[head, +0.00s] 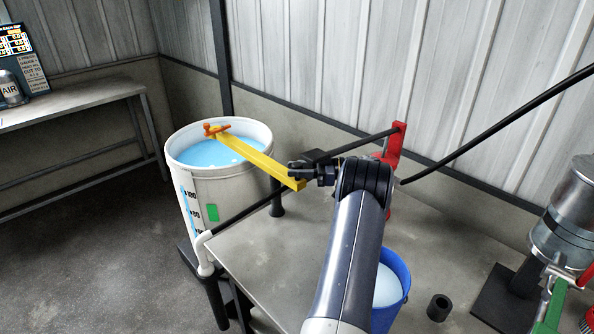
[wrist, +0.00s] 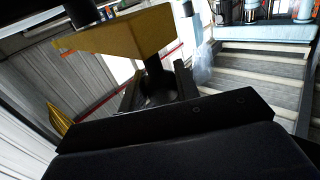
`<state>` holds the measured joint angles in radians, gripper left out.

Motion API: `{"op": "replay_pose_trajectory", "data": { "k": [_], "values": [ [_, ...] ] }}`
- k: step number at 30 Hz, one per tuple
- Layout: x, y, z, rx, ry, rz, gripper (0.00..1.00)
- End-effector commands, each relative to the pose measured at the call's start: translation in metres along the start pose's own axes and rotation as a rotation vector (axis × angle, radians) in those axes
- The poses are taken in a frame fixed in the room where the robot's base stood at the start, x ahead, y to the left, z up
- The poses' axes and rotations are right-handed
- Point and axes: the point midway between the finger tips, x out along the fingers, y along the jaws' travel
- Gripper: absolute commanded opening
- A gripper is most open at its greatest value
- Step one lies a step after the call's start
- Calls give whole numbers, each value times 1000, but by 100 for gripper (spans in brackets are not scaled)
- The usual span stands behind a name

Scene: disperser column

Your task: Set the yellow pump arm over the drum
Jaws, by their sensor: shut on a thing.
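The yellow pump arm (head: 255,159) reaches from my gripper leftward to the white drum (head: 225,195), with its far end and an orange-red piece (head: 217,128) above the blue liquid (head: 208,152) in the drum. My gripper (head: 300,170) is at the near end of the yellow arm, beside the drum's right side. In the wrist view the yellow arm (wrist: 125,36) crosses above the fingers, and a dark post under it stands between the fingertips (wrist: 158,88). My gripper is shut on this part; the contact itself is partly hidden.
A grey table (head: 270,245) carries a red bracket (head: 395,145), a blue bucket (head: 400,275), partly behind my arm, and a small black cylinder (head: 438,307). A metal vessel (head: 565,235) stands at the right. Dark pipes cross near my gripper. A bench (head: 70,105) is at the left wall.

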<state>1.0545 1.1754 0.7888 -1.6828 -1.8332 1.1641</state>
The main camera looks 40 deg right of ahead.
Motion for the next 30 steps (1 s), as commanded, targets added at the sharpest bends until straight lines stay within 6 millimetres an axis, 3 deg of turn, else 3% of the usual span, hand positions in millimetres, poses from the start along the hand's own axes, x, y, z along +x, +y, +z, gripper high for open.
{"op": "replay_pose_trajectory", "data": {
  "k": [11, 12, 18, 30],
  "values": [
    [0, 2, -3, -6, 1, 1, 0],
    [0, 2, -3, -6, 2, 1, 33],
    [0, 1, -2, -4, 1, 0, 49],
    [0, 1, -1, -2, 0, -1, 50]
  ]
}}
